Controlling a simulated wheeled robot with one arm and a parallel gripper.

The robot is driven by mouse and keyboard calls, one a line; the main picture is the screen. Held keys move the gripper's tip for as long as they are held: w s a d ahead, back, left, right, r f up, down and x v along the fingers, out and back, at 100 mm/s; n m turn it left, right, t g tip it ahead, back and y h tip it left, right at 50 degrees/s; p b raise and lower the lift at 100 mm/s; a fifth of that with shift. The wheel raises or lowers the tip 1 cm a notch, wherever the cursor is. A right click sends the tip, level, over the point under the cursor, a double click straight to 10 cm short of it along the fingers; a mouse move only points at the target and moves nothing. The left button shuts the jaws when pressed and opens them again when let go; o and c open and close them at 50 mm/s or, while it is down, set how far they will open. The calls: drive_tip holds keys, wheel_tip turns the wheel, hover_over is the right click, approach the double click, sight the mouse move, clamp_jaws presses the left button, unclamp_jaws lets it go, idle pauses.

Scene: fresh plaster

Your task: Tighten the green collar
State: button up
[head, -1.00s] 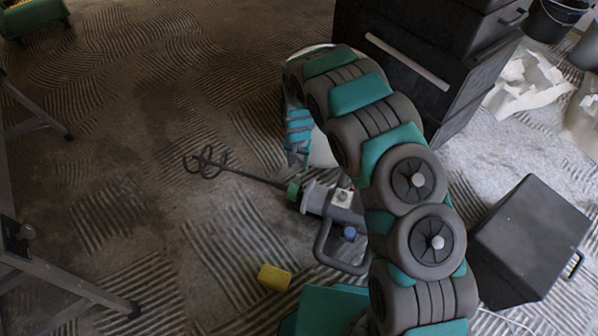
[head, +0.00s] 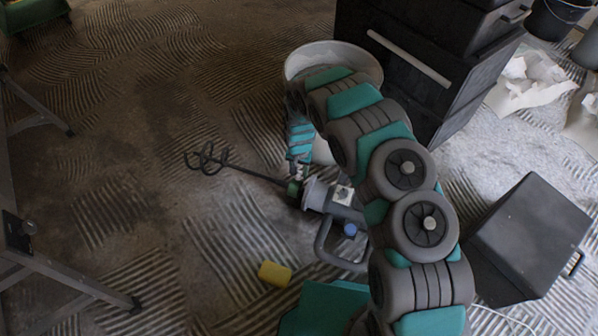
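A grey mixer drill (head: 335,205) lies on the floor, with a dark whisk-ended rod (head: 235,171) pointing left. The green collar (head: 293,190) sits where the rod meets the drill body. My gripper (head: 300,172) points down just above the collar, at the end of my grey and teal arm. The fingers look small and dark and partly cover the collar's upper side. I cannot tell whether they touch it or how far apart they are.
A pale bucket (head: 368,62) stands behind my arm. A yellow sponge (head: 274,274) lies in front of the drill. A black box (head: 530,235) is at right, and dark stacked cases (head: 425,65) stand behind. Metal trestle legs (head: 60,285) are at left.

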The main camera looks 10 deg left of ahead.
clamp_jaws()
drive_tip(key=shift+w+f, duration=0.1)
idle(0.4)
drive_tip(key=shift+w+f+g, duration=0.15)
drive_tip(key=shift+w+g, duration=0.05)
drive_tip(key=shift+g, duration=0.5)
drive_tip(key=shift+o, duration=0.9)
unclamp_jaws()
